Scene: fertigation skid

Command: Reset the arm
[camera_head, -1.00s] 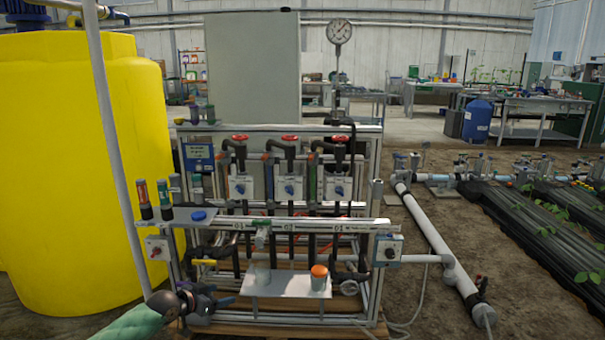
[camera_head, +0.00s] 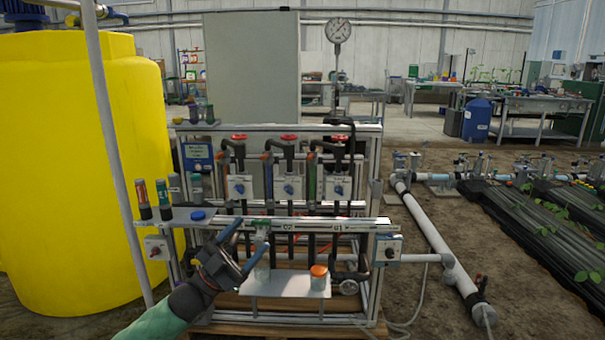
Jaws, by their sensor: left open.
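My left gripper (camera_head: 253,232) is in front of the lower rail of the skid, with its arm coming in from the bottom left. Its two blue fingers stand apart and point up and to the right. A small clear and greenish part (camera_head: 262,232) on the rail is close to the fingertips; I cannot tell whether they touch it. The gripper hides part of the rail and the pipes behind it. My right gripper is not in view.
The skid's lower rail (camera_head: 350,226) carries a blue cap (camera_head: 198,215) and colour-banded tubes at its left. An orange-capped jar (camera_head: 319,279) stands on a metal shelf (camera_head: 282,286). A yellow tank (camera_head: 60,170) is on the left. Soil lies open at the right.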

